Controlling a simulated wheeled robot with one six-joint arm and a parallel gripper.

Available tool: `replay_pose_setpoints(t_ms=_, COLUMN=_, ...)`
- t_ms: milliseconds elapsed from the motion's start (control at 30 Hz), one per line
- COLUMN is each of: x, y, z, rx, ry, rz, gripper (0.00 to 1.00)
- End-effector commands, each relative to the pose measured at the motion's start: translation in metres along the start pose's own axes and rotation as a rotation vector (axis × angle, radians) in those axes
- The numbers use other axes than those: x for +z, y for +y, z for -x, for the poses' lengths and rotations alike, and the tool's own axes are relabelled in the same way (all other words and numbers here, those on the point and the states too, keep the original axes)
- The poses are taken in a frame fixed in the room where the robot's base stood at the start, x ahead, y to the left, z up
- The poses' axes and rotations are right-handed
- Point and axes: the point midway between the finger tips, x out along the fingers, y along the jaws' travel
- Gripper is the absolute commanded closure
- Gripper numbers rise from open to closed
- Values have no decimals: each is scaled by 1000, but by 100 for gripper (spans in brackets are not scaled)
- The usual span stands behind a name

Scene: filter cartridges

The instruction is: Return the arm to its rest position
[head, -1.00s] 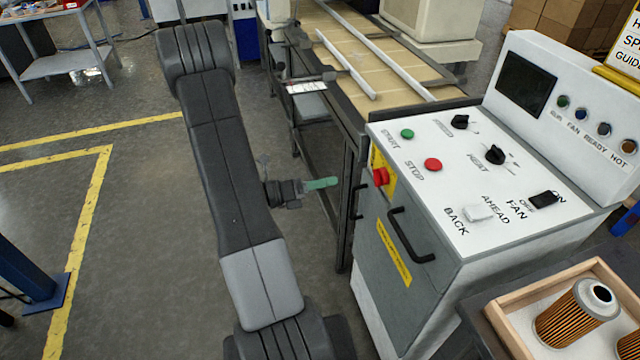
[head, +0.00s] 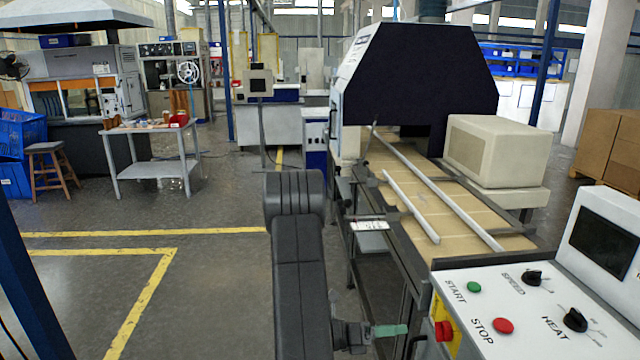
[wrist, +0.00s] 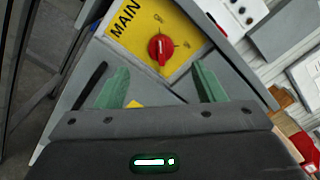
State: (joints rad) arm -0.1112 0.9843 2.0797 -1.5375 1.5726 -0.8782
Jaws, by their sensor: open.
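My dark grey arm (head: 300,270) rises up the middle of the head view. My gripper (head: 388,331) shows there at the bottom, with a green finger beside the control cabinet's red main switch (head: 443,331). In the wrist view my gripper (wrist: 158,82) has its two green fingers wide apart with nothing between them. The red switch knob also shows there (wrist: 161,48), on a yellow plate marked MAIN, beyond the fingertips. The fingers appear clear of the knob.
The control cabinet (head: 500,292) with its buttons and knobs stands close on the right. A conveyor (head: 455,218) with metal rails runs behind it toward a dark hood (head: 425,80). The floor (head: 200,290) left of my arm is clear. A small table (head: 150,165) stands farther back.

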Motion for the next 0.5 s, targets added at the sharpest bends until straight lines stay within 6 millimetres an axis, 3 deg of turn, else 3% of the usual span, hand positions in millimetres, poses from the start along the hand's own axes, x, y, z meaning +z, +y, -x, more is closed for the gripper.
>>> replay_pose_setpoints(t_ms=500, x=0, y=-1, z=-68, rx=-4, ry=3, rz=1, gripper=37)
